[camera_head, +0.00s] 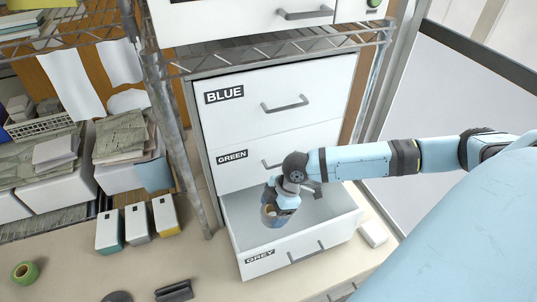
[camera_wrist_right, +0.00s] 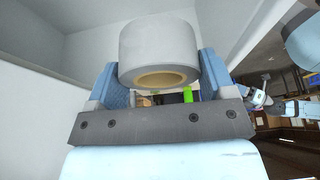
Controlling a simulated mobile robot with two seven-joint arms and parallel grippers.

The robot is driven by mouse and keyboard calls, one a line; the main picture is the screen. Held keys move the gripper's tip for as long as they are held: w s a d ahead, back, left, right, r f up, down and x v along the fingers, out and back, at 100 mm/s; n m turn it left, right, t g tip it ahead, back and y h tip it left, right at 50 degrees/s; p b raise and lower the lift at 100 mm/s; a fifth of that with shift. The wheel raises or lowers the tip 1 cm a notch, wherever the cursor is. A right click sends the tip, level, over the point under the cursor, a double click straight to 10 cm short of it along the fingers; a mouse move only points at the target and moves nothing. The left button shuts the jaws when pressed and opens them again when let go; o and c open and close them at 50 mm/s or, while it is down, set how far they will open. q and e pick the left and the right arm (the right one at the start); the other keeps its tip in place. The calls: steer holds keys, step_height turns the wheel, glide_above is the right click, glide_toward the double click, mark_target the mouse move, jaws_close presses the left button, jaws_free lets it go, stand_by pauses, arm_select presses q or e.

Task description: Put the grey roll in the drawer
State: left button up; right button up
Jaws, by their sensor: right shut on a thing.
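The grey roll (camera_wrist_right: 160,50) is between the two blue fingers of my right gripper (camera_wrist_right: 155,88), its cardboard core facing the wrist camera. In the head view my right gripper (camera_head: 276,208) reaches down into the open bottom drawer (camera_head: 318,212), labelled GREY. The roll (camera_head: 268,212) is partly hidden there by the gripper. It is within the drawer's walls; whether it touches the drawer floor I cannot tell. My left gripper does not show in the head view.
Closed drawers labelled BLUE (camera_head: 280,105) and GREEN (camera_head: 300,150) are above the open one. A green roll (camera_head: 25,272) and a dark object (camera_head: 174,291) lie on the counter (camera_head: 195,265). Several small bins stand left of the wire rack's post (camera_head: 180,150).

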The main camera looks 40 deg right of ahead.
steer(key=f, duration=1.4)
steer(key=shift+s+f+p, duration=0.1)
steer(key=shift+s+p, duration=0.25)
steer(key=shift+p, duration=0.05)
steer(key=shift+w+f, duration=0.1)
steer(key=shift+f, duration=0.05)
steer(key=w, duration=0.1)
steer(key=w+p, duration=0.1)
steer(key=w+d, duration=0.1)
steer(key=shift+w+d+f, duration=0.1)
steer(key=shift+w+f, duration=0.25)
steer(key=shift+f, duration=0.3)
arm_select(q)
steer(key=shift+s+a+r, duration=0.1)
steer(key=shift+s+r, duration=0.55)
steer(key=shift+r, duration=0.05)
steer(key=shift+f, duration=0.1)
